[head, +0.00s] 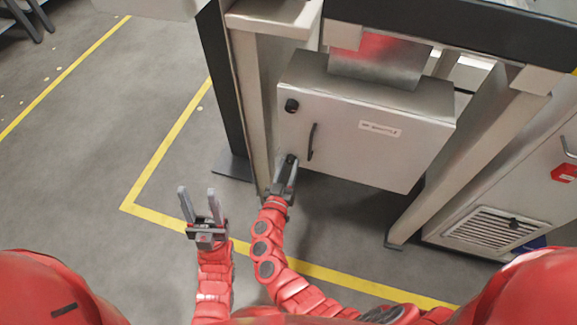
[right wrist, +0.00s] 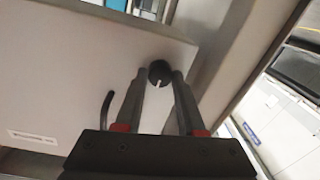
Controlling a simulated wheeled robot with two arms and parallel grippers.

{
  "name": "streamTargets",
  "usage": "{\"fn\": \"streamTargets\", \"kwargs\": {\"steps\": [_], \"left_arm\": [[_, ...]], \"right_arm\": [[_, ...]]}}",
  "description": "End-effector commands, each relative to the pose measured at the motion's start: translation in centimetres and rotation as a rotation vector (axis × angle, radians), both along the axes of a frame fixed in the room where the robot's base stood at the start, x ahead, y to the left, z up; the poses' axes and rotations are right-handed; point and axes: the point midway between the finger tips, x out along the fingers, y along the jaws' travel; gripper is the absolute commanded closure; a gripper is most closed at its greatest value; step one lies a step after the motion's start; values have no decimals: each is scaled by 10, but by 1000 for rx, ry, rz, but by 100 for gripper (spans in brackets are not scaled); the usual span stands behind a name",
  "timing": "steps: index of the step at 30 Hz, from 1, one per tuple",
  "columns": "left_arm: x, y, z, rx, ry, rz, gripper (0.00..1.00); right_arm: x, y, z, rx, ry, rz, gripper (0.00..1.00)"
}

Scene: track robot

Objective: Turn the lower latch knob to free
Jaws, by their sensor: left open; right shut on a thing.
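The grey cabinet (head: 350,130) hangs under the machine frame, its door closed. Its upper latch knob (head: 291,105) is black and round, near the door's upper left corner. The lower latch knob (head: 290,158) is at the lower left corner. It also shows in the right wrist view (right wrist: 159,72), black with a white mark, between the fingertips. My right gripper (head: 286,170) is at the lower knob, shut on it; the fingers partly hide it in the head view. My left gripper (head: 198,192) is open and empty, over the floor to the left.
A black door handle (head: 312,142) stands just right of the knobs. A frame post (head: 246,115) runs close along the cabinet's left side. Another cabinet with a vent grille (head: 487,229) stands at the right. The floor at the left is clear, with yellow lines.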

Motion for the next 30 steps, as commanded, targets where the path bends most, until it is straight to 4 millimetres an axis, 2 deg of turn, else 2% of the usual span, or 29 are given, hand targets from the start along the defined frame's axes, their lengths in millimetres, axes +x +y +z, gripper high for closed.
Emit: {"fn": "streamTargets", "kwargs": {"steps": [1,2,17,23,30], "left_arm": [[0,0,0,0,0,0,50],[0,0,0,0,0,0,50],[0,0,3,0,0,0,50],[0,0,3,0,0,0,50],[0,0,-10,0,0,0,50]], "right_arm": [[0,0,0,0,0,0,95],[0,0,0,0,0,0,100],[0,-1,0,78,-23,-1,100],[0,-1,-2,214,-66,-2,100],[0,-1,-4,428,-140,-2,100]]}}
